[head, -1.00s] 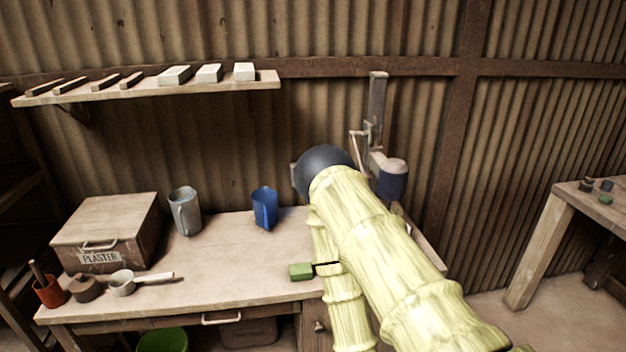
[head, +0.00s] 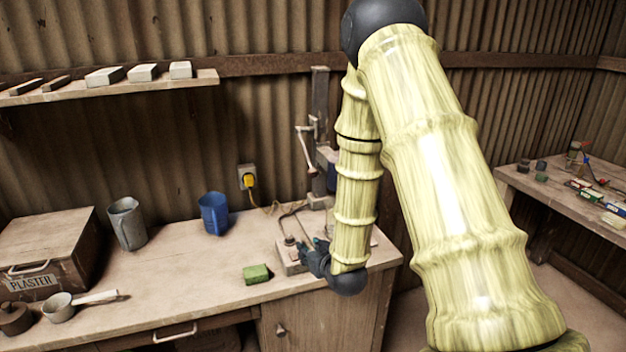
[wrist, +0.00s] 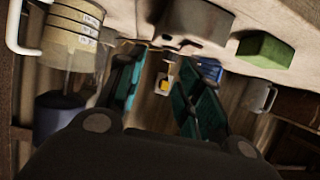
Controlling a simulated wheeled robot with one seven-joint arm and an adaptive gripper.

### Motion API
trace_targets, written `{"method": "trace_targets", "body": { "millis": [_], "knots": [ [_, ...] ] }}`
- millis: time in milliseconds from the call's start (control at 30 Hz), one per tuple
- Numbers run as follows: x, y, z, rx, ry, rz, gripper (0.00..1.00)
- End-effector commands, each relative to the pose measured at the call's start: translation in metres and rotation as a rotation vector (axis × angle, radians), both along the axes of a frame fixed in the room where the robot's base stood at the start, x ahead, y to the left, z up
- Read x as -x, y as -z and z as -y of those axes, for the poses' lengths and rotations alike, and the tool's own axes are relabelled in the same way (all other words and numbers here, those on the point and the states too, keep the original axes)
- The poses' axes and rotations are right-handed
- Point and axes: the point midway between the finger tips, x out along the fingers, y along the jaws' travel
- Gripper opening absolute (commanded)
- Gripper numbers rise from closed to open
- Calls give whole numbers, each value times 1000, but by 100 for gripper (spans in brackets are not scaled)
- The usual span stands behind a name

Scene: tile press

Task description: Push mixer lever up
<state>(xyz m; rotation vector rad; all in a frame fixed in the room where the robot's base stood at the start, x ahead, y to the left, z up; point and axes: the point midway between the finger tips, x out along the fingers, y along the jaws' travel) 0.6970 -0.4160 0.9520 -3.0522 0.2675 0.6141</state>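The mixer stand (head: 320,100) is upright against the back wall at the right of the bench. Its pale lever (head: 306,150) slants downward to the right on the stand's left side. The dark blue mixer head (head: 328,155) is partly hidden by my arm. In the wrist view the mixer head (wrist: 56,116) and a marked container with a white handle (wrist: 72,38) show at left, upside down. My gripper (head: 312,252) is low over the right of the bench, in front of and below the lever. Its teal-padded fingers (wrist: 158,80) are apart with nothing held between them.
A small block-like box (head: 290,262) sits close beside my gripper. A green block (head: 256,274), blue jug (head: 213,213), metal jug (head: 127,224) and plaster box (head: 45,250) stand on the bench. A yellow plug (head: 248,180) is in the wall socket.

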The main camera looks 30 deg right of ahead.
Motion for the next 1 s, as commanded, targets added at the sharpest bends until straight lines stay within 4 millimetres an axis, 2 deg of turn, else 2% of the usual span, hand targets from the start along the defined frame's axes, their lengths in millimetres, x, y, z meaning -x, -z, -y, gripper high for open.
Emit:
{"method": "trace_targets", "body": {
  "millis": [33, 100, 200, 300, 400, 500, 667, 1000],
  "knots": [
    [-10, -22, 13, 8, 11, 64, 36],
    [-21, -53, 28, 20, 22, 144, 36],
    [-30, -92, 47, 36, 37, 243, 36],
    [-35, -121, 61, 49, 49, 316, 36],
    [-37, -140, 70, 58, 56, 365, 36],
    [-38, -150, 75, 62, 60, 387, 36],
    [-48, -154, 79, 64, 61, 393, 36],
    [-99, -154, 91, 64, 60, 390, 36]
  ]
}}
